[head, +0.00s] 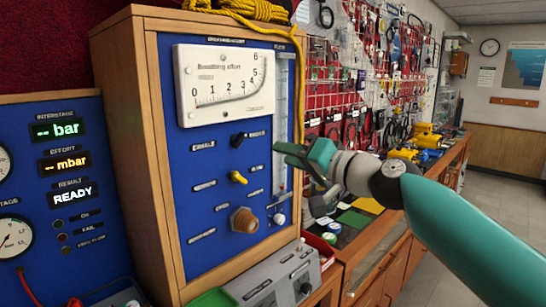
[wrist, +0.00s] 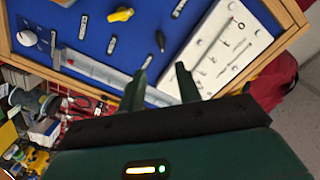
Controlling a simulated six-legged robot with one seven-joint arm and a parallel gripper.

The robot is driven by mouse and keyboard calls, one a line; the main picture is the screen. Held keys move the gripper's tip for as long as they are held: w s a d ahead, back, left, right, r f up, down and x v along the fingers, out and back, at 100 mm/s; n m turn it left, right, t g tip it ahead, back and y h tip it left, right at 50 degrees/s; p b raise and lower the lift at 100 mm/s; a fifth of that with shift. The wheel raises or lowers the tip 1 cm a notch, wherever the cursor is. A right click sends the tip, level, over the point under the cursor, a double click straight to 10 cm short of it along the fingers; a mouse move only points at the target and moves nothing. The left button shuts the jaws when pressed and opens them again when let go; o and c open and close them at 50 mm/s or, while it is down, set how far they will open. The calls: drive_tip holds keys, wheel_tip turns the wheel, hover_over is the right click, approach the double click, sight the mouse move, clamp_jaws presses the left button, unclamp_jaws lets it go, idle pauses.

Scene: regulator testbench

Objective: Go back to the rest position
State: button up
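My gripper (head: 304,154) shows in the head view in front of the right part of the blue test panel (head: 200,165). In the wrist view its two fingers (wrist: 162,82) stand apart with nothing between them. The fingers point toward the panel, and I see no contact with it. A black knob (head: 238,140) and a yellow knob (head: 238,178) sit on the panel to the left of my gripper. They also show in the wrist view as the black knob (wrist: 160,41) and the yellow knob (wrist: 121,14).
A breathing effort gauge (head: 224,84) is at the panel's top, and a clear vertical tube (head: 282,115) runs along its right side. A brown fitting (head: 244,220) sticks out lower down. A grey box (head: 265,280) stands below. A tool wall (head: 365,75) and workbench (head: 375,235) extend right; the floor at far right is clear.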

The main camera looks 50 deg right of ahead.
drive_tip(key=w+a+f+n+g+y, duration=0.1)
drive_tip(key=w+a+f+n+g, duration=0.15)
drive_tip(key=a, duration=0.45)
drive_tip(key=w+a+f+n+g+y, duration=0.1)
drive_tip(key=a+f+n, duration=0.15)
drive_tip(key=a, duration=0.35)
drive_tip(key=w+a+f+n+g+y, duration=0.1)
drive_tip(key=w+a+f, duration=0.15)
drive_tip(key=a, duration=0.45)
drive_tip(key=s+a+f+n+g, duration=0.2)
drive_tip(key=a+f+g, duration=0.2)
drive_tip(key=f, duration=0.6)
drive_tip(key=s+a+f+n+g+h, duration=0.1)
drive_tip(key=s+a+f+n+g, duration=0.1)
drive_tip(key=a+f, duration=0.7)
drive_tip(key=shift+s+a+f+g, duration=0.3)
drive_tip(key=shift+s+f+g, duration=0.2)
drive_tip(key=shift+f+g, duration=0.4)
drive_tip(key=shift+r, duration=0.1)
